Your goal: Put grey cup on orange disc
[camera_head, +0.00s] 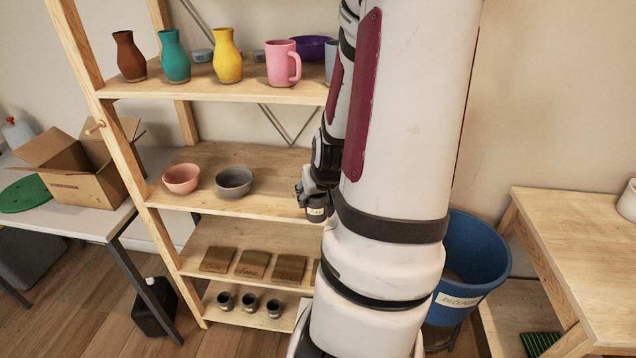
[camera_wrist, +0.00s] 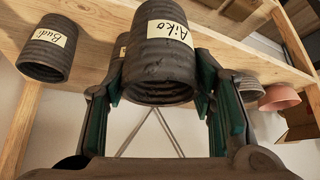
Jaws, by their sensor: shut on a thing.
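A dark grey ribbed cup (camera_wrist: 160,72) with a paper label reading "Aiko" is between the two fingers of my gripper (camera_wrist: 160,88) in the wrist view. The fingers are shut on its sides. In the head view my gripper (camera_head: 309,190) is at the right end of the middle shelves, partly behind my own arm; a small dark labelled cup shows at it. A second dark grey cup (camera_wrist: 47,50), labelled "Budi", stands apart to the left in the wrist view. Part of another dark cup shows behind the held one. No orange disc is visible in either view.
The wooden shelf (camera_head: 255,155) holds a pink bowl (camera_head: 181,179) and a grey bowl (camera_head: 233,182). Vases and a pink mug (camera_head: 282,63) stand above. A green disc (camera_head: 26,194) and cardboard box (camera_head: 80,165) are on the left table. A blue bin (camera_head: 478,250) stands right.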

